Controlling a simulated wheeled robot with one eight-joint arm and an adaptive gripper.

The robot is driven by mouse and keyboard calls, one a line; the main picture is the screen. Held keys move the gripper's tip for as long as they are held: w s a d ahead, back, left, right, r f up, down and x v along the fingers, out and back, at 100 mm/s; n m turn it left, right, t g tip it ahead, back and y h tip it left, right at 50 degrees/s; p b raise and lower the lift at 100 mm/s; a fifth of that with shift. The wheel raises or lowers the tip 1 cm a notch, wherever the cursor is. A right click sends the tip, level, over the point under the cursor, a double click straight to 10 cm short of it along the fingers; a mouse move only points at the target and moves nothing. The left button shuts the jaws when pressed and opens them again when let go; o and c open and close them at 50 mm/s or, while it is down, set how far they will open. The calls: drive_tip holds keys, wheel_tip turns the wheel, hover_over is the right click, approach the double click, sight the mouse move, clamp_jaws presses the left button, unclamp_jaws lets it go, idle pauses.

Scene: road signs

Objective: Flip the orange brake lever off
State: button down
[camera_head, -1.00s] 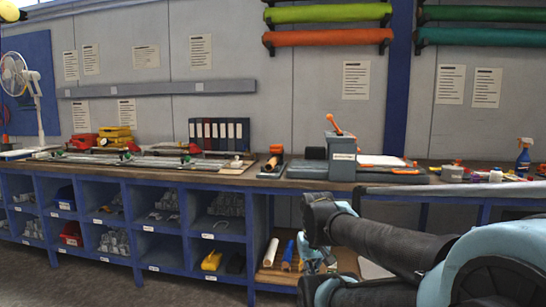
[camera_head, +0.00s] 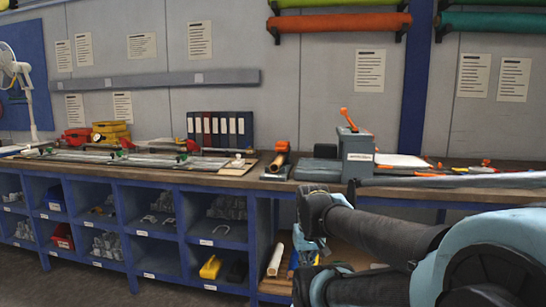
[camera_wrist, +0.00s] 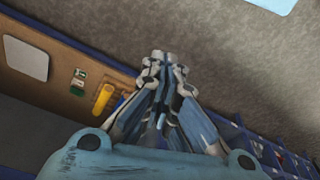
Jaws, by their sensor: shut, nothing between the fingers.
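The orange lever (camera_head: 347,118) sticks up, leaning to the left, from the top of a grey box-like machine (camera_head: 357,153) on the bench. My gripper (camera_wrist: 162,58) is shut and empty in the wrist view, pointing over the grey floor. In the head view my arm is folded low at the right, in front of the bench and below the machine, well apart from the lever. The lever does not show in the wrist view.
The long workbench (camera_head: 160,176) has blue cubbies below. A roll stand (camera_head: 279,160) sits left of the machine, and binders (camera_head: 220,128) stand farther left. A long grey bar (camera_head: 455,181) runs along the bench at right. A yellow roll (camera_wrist: 103,98) lies on a shelf.

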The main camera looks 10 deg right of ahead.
drive_tip(key=w+d+r+n+t+h, duration=0.1)
drive_tip(key=w+r+n, duration=0.45)
drive_tip(key=w, duration=0.35)
drive_tip(key=w+r+n+t, duration=0.2)
drive_tip(key=w+r+n, duration=0.3)
drive_tip(key=w, duration=0.4)
drive_tip(key=w+d+r+n+t+h, duration=0.1)
drive_tip(key=w+r+n, duration=0.2)
drive_tip(key=w+r, duration=0.5)
drive_tip(key=w+a+r+n+t, duration=0.1)
drive_tip(key=w+n, duration=0.4)
drive_tip(key=w, duration=0.6)
drive_tip(key=w+a+r+n+t, duration=0.2)
drive_tip(key=w+r+n, duration=0.2)
drive_tip(key=w, duration=0.8)
drive_tip(key=w+a+r+n+t, duration=0.1)
drive_tip(key=w+a+r+n, duration=0.1)
drive_tip(key=w+n, duration=0.5)
drive_tip(key=shift+w+r+n+t+h, duration=0.15)
drive_tip(key=shift+w+t+h, duration=0.05)
drive_tip(key=shift+w, duration=1.05)
drive_tip(key=shift+w+r+n+t+h, duration=0.1)
drive_tip(key=shift+w+r+t+h, duration=0.1)
drive_tip(key=shift+w, duration=1.05)
drive_tip(key=shift+w+a+n, duration=0.1)
drive_tip(key=shift+w+n, duration=0.2)
drive_tip(key=shift+w, duration=0.05)
drive_tip(key=shift+x, duration=5)
